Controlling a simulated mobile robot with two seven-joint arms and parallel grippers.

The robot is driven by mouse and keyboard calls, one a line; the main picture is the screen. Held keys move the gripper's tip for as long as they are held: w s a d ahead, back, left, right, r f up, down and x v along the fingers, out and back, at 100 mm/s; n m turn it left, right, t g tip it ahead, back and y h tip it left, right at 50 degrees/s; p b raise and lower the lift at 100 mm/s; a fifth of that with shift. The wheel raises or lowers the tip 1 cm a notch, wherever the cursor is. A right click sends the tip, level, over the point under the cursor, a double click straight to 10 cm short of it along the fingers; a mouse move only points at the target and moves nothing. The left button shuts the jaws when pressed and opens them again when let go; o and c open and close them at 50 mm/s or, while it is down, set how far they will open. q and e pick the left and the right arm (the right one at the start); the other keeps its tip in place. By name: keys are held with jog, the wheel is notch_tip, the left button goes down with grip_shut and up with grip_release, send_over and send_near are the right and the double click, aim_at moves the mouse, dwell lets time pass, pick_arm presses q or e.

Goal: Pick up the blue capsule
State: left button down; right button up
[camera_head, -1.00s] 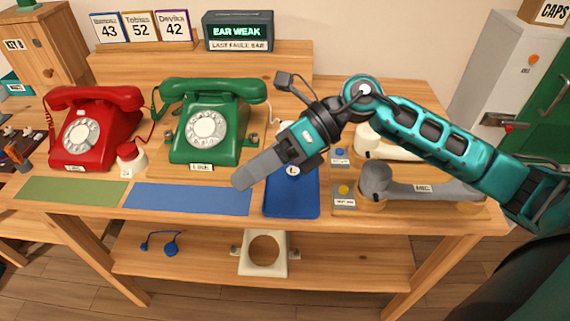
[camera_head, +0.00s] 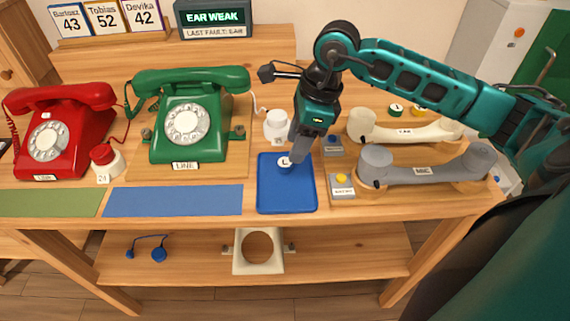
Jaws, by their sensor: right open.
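A round blue piece (camera_head: 158,255), which looks like the blue capsule, lies on the lower shelf at the left, with a thin wire running to a smaller blue piece. My right gripper (camera_head: 298,152) points down over the far part of the blue tray (camera_head: 288,198), far from that round piece. Its fingers look close together from this side, but they are open, and nothing shows held. A small white-topped piece marked L (camera_head: 285,162) is on the tray beside the fingertips, partly hidden by them. My left gripper is out of view.
A green phone (camera_head: 190,115) and a red phone (camera_head: 58,130) stand at the left. A cream handset (camera_head: 405,132) and a grey handset (camera_head: 425,172) lie at the right. The shelf under the tabletop also holds a cream ring stand (camera_head: 240,264).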

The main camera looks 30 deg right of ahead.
aim_at(285, 162)
jog(key=x, duration=0.5)
jog(key=shift+w+a, duration=0.15)
jog(key=shift+w, duration=0.15)
jog(key=shift+c, duration=0.4)
jog(key=shift+r, duration=0.1)
jog(key=c, duration=0.7)
